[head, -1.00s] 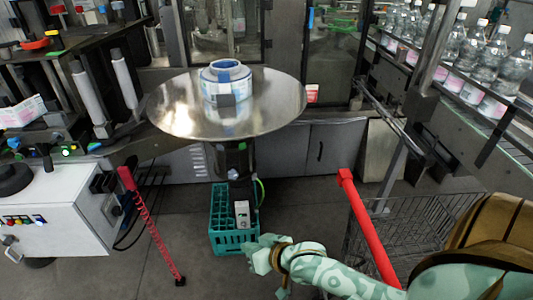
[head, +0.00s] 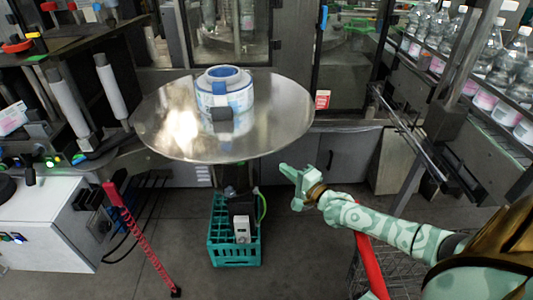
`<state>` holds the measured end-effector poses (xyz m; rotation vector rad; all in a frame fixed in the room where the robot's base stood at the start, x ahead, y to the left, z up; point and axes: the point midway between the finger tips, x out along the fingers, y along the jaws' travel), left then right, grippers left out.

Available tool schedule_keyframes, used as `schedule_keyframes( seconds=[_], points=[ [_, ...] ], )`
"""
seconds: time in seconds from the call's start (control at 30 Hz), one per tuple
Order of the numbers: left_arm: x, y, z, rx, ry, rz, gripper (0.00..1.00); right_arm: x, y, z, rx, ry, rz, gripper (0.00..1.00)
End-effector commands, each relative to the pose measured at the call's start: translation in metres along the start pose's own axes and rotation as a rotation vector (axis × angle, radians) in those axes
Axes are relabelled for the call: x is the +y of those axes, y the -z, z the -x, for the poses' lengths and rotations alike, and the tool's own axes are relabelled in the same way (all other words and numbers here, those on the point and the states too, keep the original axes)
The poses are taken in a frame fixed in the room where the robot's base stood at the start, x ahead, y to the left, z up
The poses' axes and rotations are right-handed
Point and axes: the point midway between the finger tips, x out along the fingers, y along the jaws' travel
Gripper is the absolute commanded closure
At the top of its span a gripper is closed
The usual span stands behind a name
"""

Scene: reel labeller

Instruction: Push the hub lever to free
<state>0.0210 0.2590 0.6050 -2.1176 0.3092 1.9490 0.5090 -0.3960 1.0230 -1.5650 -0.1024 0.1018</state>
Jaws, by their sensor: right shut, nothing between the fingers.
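A roll of blue-and-white labels (head: 238,97) sits on a round shiny metal disc (head: 275,120) in the head view. A blue hub ring (head: 222,75) rises from the roll's middle. A blue strip with a dark block (head: 221,114) shows on the roll's near side; I cannot tell for sure whether this is the hub lever. My right gripper (head: 289,182) is shut and empty. In the picture it is below and to the right of the disc, apart from the disc and roll. My left gripper is out of view.
A teal crate (head: 214,245) stands under the disc. A red bar (head: 370,265) and wire cart lie below my right arm. Bottles (head: 490,60) line a conveyor at the right.

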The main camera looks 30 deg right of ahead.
Motion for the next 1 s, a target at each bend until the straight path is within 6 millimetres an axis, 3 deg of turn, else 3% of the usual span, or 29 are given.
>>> schedule_keyframes(
  seconds=[0.27, 0.7, 1.0],
  points=[
    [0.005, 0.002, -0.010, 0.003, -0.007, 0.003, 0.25, 0.003, -0.001, -0.013, -0.001, 0.001, 0.001, 1.00],
    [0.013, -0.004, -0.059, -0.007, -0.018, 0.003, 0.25, 0.005, -0.001, -0.087, -0.001, 0.000, 0.002, 1.00],
    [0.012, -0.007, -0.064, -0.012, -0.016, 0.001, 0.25, 0.001, -0.001, -0.100, -0.001, -0.002, 0.002, 1.00]
  ],
)
